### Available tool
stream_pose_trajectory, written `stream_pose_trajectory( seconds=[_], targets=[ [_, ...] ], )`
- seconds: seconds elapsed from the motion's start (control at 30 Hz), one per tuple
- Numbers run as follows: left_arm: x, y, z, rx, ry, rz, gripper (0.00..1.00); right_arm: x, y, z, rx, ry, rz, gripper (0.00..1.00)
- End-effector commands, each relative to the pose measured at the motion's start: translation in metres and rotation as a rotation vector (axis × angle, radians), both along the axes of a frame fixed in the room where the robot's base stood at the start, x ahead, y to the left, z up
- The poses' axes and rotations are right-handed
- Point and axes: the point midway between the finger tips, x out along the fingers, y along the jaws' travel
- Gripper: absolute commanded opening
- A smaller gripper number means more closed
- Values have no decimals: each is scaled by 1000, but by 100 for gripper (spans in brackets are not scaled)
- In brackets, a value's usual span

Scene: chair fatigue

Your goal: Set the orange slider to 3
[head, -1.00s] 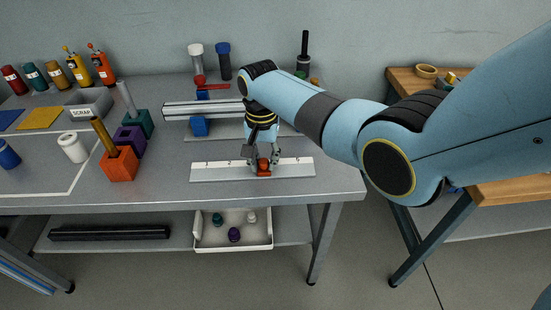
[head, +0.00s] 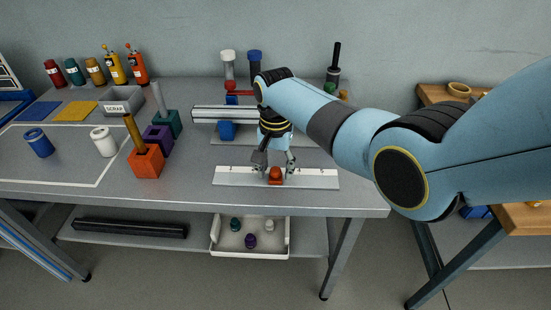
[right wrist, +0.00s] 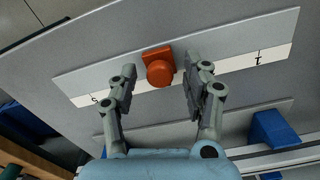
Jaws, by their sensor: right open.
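The orange slider (head: 275,175) sits on a pale flat scale (head: 315,180) near the front of the grey bench, close to the scale's middle. In the right wrist view the slider (right wrist: 159,68) has a square base and a round knob. One scale mark shows on each side of it there; the number at the slider is not readable. My right gripper (head: 274,172) is open above the scale. In the wrist view its two fingers (right wrist: 158,82) stand apart on either side of the knob, with gaps visible. My left gripper is not in view.
Behind the scale is a rail with a blue block (head: 227,131). To the left stand an orange block (head: 147,162) with a peg, a purple block (head: 158,140) and a white cylinder (head: 103,142). A white tray (head: 287,240) is on the lower shelf.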

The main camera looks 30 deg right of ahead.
Motion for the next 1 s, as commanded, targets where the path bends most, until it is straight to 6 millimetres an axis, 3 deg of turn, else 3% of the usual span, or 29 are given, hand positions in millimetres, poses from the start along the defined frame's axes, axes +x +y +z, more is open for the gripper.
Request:
stream_pose_trajectory(
  seconds=[0.17,0.4,0.6,1.0],
  targets=[
    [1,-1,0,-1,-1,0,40,1,0,25,-1,-6,0,49],
    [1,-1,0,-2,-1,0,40,1,0,79,0,-6,0,49],
    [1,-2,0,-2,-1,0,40,1,0,109,-1,-4,0,49],
    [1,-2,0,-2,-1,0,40,0,0,117,0,-1,0,49]
  ],
)
